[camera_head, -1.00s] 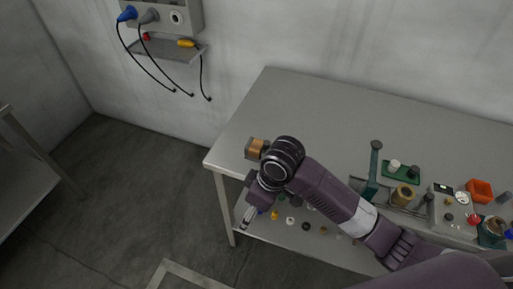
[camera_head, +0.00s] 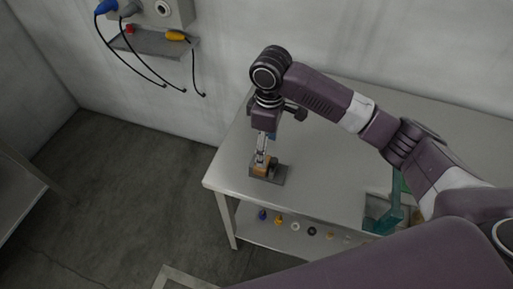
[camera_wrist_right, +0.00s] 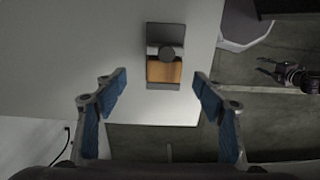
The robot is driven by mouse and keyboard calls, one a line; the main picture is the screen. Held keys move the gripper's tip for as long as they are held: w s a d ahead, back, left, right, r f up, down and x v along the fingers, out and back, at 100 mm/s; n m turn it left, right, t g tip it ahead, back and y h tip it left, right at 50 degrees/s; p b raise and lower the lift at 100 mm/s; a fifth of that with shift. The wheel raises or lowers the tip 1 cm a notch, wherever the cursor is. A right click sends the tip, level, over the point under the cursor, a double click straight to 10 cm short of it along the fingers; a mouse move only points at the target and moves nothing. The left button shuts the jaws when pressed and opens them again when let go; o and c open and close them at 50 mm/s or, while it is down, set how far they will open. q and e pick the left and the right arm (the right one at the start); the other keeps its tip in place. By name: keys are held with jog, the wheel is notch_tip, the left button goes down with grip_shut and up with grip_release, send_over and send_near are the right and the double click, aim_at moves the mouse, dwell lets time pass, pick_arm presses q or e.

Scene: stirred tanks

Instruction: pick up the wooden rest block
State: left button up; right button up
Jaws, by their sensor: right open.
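The wooden rest block (camera_head: 262,169) is a small light-brown block on a dark grey base near the left end of the grey table. In the right wrist view the wooden rest block (camera_wrist_right: 163,72) lies ahead of the fingers, with a dark round part overlapping it. My right gripper (camera_head: 261,158) points down over the block and partly hides it. In the wrist view its blue-padded fingers (camera_wrist_right: 160,88) are spread on either side of the block's line, with nothing between them. What looks like my left gripper (camera_wrist_right: 268,68) shows small at the right of the wrist view; its jaw state is unclear.
The table (camera_head: 225,174) is bare around the block, and its left edge is close by. A green stand (camera_head: 385,213) is further right, partly behind my arm. Small coloured parts (camera_head: 279,221) are on the lower shelf. A wall box with cables (camera_head: 160,12) is at upper left.

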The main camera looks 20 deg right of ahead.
aim_at(258, 170)
jog(key=shift+w+f, duration=0.1)
jog(key=shift+f, duration=0.1)
jog(key=shift+s+f+p, duration=0.55)
jog(key=shift+s+f, duration=0.2)
jog(key=shift+f, duration=0.25)
notch_tip(258, 170, down, 3)
jog(key=shift+a+r+p, duration=0.15)
jog(key=shift+r+p, duration=0.05)
jog(key=shift+p, duration=0.45)
jog(key=shift+w+f, duration=0.25)
jog(key=shift+f, duration=0.85)
jog(key=c, duration=1)
pick_arm(q)
jog(key=s+r, duration=0.2)
jog(key=s, duration=0.1)
jog(key=shift+s+a+r, duration=0.1)
jog(key=shift+s+r, duration=0.1)
jog(key=shift+r, duration=0.05)
pick_arm(e)
jog(key=shift+c, duration=1.2)
